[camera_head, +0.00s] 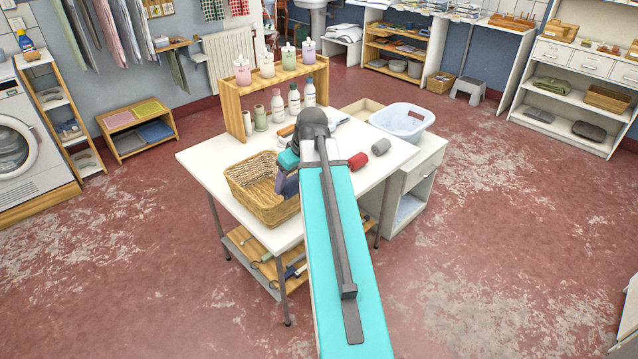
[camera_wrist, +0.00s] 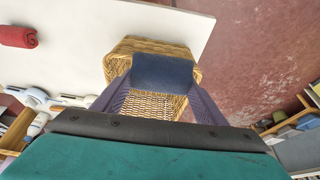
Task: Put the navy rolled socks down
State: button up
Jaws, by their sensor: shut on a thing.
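The navy rolled socks (camera_wrist: 163,72) are held between the fingertips of my gripper (camera_wrist: 163,90) in the wrist view. My gripper is shut on them. A wicker basket (camera_head: 246,199) sits on the white table (camera_head: 203,157). In the wrist view the basket (camera_wrist: 122,55) lies behind and below the socks, which overlap its opening. In the head view my gripper (camera_head: 282,184) is at the right side of the basket, and my arm hides part of it. How far the socks are above the basket floor cannot be told.
Red rolled socks (camera_head: 358,161) and grey rolled socks (camera_head: 381,147) lie on the table to the right. A pale blue laundry basket (camera_head: 402,120) stands beyond the table's right side.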

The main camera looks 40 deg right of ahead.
jog(key=w+a+r, duration=0.3)
jog(key=a, duration=0.8)
jog(key=w+a+r, duration=0.3)
jog(key=w+a, duration=0.1)
jog(key=a, duration=0.7)
jog(key=w+a+r, duration=0.3)
jog(key=w+a, duration=0.1)
jog(key=a, duration=0.8)
jog(key=shift+r, duration=0.15)
jog(key=shift+s, duration=0.15)
